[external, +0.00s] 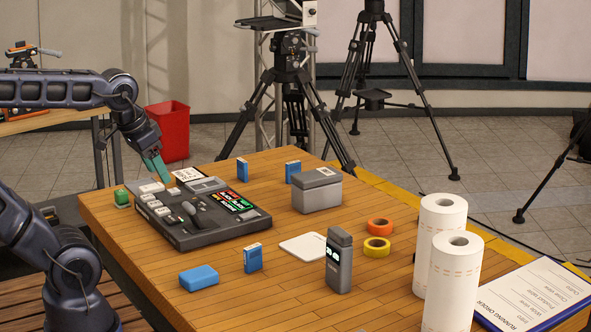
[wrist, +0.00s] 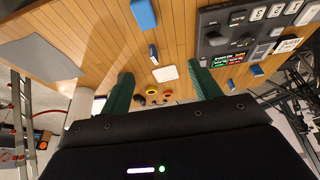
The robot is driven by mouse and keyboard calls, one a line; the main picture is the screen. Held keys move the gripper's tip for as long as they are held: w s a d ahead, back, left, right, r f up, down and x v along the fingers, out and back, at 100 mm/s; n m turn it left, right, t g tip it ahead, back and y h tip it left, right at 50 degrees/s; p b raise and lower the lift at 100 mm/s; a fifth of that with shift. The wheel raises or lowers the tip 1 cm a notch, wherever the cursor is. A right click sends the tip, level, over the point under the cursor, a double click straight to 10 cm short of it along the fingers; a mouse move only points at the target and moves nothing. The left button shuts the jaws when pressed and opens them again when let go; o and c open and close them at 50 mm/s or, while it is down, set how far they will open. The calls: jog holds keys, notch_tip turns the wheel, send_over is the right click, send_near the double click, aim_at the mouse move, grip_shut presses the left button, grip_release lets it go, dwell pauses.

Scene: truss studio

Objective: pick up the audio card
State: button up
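The audio card looks to be the white card (external: 187,177) with dark lettering behind the control panel's far-left edge. A lettered white card also shows at the right of the wrist view (wrist: 290,46); its text is too small to read surely. My gripper (external: 157,168) hangs above the table's far-left edge, left of the card and apart from it. In the wrist view its two green fingers (wrist: 162,90) are spread with nothing between them.
The dark control panel (external: 205,232) lies close beside the card. A green block (external: 121,198) is at the table's left edge. Blue boxes (external: 243,170), a grey case (external: 317,195) and a white square (external: 303,246) stand around. Paper rolls (external: 455,275) are at the right.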

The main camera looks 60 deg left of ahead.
jog(key=shift+o, duration=0.4)
jog(key=m+g+h, duration=0.4)
jog(key=m, duration=1.2)
send_over(255, 259)
jog(key=s+a, duration=0.1)
jog(key=a, duration=0.4)
notch_tip(255, 259, down, 17)
jog(key=shift+h, duration=0.3)
jog(key=x, duration=0.5)
jog(key=shift+w+d+f, duration=0.1)
jog(key=shift+d+f, duration=0.1)
jog(key=shift+d+x, duration=0.2)
jog(key=shift+x, duration=2.5)
jog(key=shift+w+r, duration=0.1)
jog(key=shift+w, duration=0.05)
jog(key=c, duration=1.1)
jog(key=shift+o, duration=0.2)
